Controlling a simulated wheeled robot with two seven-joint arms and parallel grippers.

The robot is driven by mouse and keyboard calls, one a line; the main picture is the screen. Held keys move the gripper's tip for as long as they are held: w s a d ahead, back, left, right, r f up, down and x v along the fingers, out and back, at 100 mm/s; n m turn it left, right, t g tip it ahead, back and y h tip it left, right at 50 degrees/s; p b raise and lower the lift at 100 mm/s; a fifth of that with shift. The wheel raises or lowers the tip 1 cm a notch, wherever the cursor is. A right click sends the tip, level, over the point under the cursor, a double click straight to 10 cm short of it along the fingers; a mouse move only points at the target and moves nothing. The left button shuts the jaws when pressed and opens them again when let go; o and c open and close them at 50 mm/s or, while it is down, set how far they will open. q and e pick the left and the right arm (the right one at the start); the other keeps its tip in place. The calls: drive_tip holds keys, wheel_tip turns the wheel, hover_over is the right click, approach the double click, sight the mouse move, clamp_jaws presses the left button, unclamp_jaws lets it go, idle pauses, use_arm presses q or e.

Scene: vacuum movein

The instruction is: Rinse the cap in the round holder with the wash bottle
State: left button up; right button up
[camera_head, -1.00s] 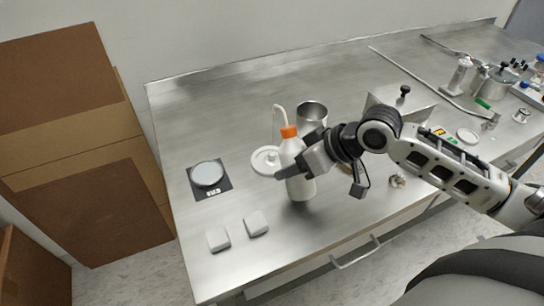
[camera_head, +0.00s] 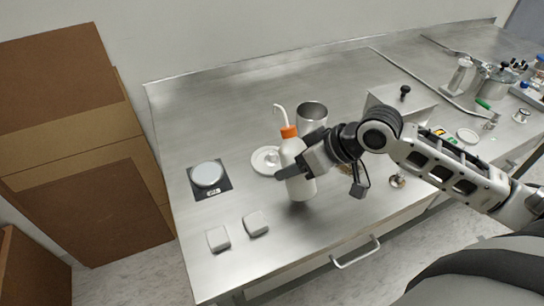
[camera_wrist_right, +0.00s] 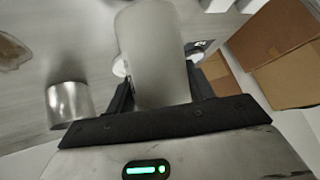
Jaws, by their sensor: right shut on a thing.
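The wash bottle (camera_head: 301,187) is white with an orange collar and a bent spout, upright at the middle of the bench in the head view. My right gripper (camera_head: 284,173) is shut around its body. In the right wrist view the bottle (camera_wrist_right: 152,55) stands between the two fingers. A white round holder (camera_head: 262,160) lies on the bench just behind and left of the bottle, partly hidden by it; a small pale piece, perhaps the cap, sits in its middle. My left gripper is not in view.
A metal beaker (camera_head: 312,114) stands behind the bottle. A scale (camera_head: 209,178) with a round pan lies to the left. A metal box (camera_head: 385,97) is behind my right arm. The back left bench is clear.

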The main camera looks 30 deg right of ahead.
sight(292, 148)
drive_tip(key=shift+r, duration=0.1)
idle(0.3)
drive_tip(key=shift+r, duration=2.95)
drive_tip(key=shift+a+f, duration=0.3)
drive_tip(key=shift+a, duration=0.05)
drive_tip(key=shift+s+a+r+m+t+h, duration=0.15)
drive_tip(key=shift+a+m+t+h, duration=0.15)
drive_tip(key=shift+a+m+h, duration=0.8)
drive_tip(key=shift+s+a+m+t+h, duration=0.25)
drive_tip(key=shift+a+m+h, duration=0.35)
drive_tip(key=shift+m, duration=0.9)
drive_tip(key=shift+s+a+r+m+t+h, duration=0.1)
drive_tip(key=shift+a+m+t+h, duration=0.25)
drive_tip(key=shift+a+m+h, duration=0.75)
drive_tip(key=shift+d, duration=0.3)
